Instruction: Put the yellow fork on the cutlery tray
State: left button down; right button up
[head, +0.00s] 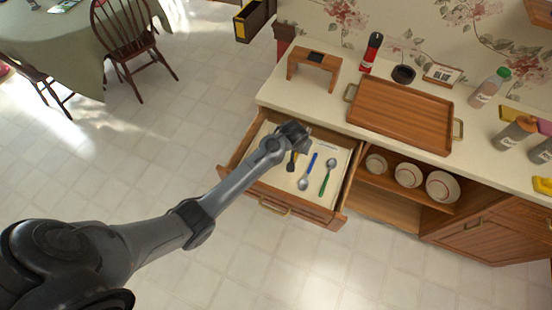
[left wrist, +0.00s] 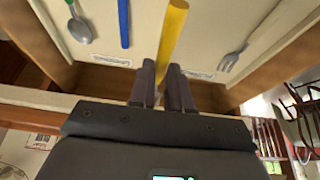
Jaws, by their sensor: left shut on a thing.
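In the left wrist view a yellow handle (left wrist: 171,35) runs between the fingers of my left gripper (left wrist: 163,88), which is shut on it. In the head view the left gripper (head: 302,146) is over the open drawer (head: 257,185). A bit of yellow and a dark head (head: 291,166) show just below it; the rest of the fork is hidden. I cannot tell whether the fork is clear of the drawer bottom. A wooden tray (head: 400,116) with two metal handles lies empty on the counter. My right gripper is not in view.
A blue-handled spoon (head: 307,172) and a green-handled spoon (head: 328,177) lie in the drawer. A silver fork (left wrist: 235,55) lies there too. A wooden stand (head: 314,66), a red bottle (head: 371,52) and a dark bowl (head: 403,74) stand near the tray. Bowls (head: 408,174) sit in the open shelf.

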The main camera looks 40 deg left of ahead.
pick_arm(q)
jog(key=s+a+f, duration=0.1)
jog(key=a, duration=0.1)
jog(key=s+a+f, duration=0.1)
jog(key=s+f, duration=0.1)
jog(key=s+a+f, duration=0.1)
jog(key=a, duration=0.1)
jog(key=shift+s+a+f, duration=0.15)
jog(key=shift+s+a, duration=0.2)
jog(key=shift+s, duration=0.05)
jog(key=shift+f, duration=2)
jog(key=shift+f, duration=0.1)
jog(key=c, duration=1.1)
grip_release()
